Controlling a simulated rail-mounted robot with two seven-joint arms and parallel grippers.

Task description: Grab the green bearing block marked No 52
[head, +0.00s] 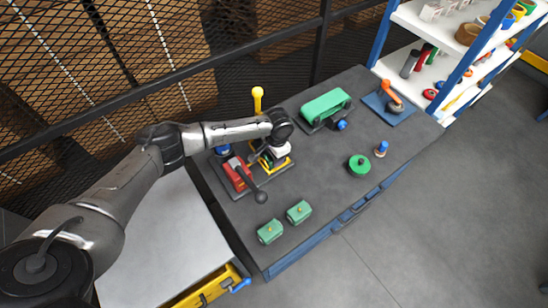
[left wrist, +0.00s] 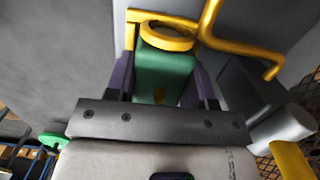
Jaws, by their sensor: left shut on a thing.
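A green block (left wrist: 165,78) sits between the dark purple fingers of my left gripper (left wrist: 160,84) in the left wrist view. The fingers are shut on its sides. A yellow ring (left wrist: 168,36) is at its far end; whether they touch I cannot tell. No number is readable on the block. In the head view my left arm reaches over a fixture with a red part (head: 237,174) and yellow parts, and the wrist hides the held block. Two other green blocks (head: 270,231) (head: 299,212) stand apart on the dark bench. My right gripper is not in view.
The bench (head: 330,165) also carries a green machine (head: 325,105), a round green piece (head: 359,165), a small blue-topped piece (head: 381,149) and an orange tool on a blue mat (head: 380,105). A yellow bent rod (left wrist: 240,40) is close right of my left gripper.

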